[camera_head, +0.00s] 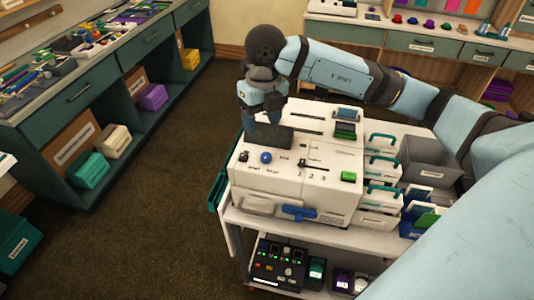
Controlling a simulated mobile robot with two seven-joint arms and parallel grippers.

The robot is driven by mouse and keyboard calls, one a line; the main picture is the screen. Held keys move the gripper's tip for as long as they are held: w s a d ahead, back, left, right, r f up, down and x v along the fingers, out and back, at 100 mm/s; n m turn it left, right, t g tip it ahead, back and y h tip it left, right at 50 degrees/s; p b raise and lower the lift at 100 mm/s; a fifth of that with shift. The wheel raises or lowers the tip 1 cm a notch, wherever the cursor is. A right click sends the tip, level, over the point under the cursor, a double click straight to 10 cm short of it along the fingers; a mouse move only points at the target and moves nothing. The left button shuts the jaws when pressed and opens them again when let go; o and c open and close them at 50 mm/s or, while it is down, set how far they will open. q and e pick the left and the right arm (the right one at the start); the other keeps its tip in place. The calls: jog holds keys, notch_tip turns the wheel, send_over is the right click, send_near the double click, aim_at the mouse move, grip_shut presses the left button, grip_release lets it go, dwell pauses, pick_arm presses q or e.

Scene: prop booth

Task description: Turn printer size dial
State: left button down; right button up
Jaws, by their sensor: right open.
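The printer (290,190) is a white box on a cart in the middle of the head view. Its top carries a blue round knob (266,157), a small black knob (243,156), a slider (316,163) above the marks 1 2 3, and a green button (348,177). The labels are too small to tell which knob is the size dial. My right gripper (264,134) is open and points down over the printer's back left, behind the blue knob. Its dark fingers hide part of the top, and I cannot tell whether they touch it. My left gripper is out of view.
White drawers with green handles (381,171) and a grey bin (424,158) stand right of the printer. The cart's lower shelf holds a black control box (279,262). A cluttered counter (110,60) runs along the left. Brown floor (170,190) is clear between them.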

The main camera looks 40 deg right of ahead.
aim_at(266, 156)
jog(key=shift+m+h, duration=0.3)
jog(key=shift+h, duration=0.2)
jog(key=f, duration=0.3)
jog(key=d+f+p, duration=0.1)
jog(key=f, duration=0.3)
jog(key=f+p, duration=0.1)
jog(key=f, duration=0.3)
jog(key=shift+w+d+f, duration=0.2)
jog(key=shift+w+d, duration=0.2)
jog(key=shift+f, duration=0.7)
jog(key=c, duration=0.9)
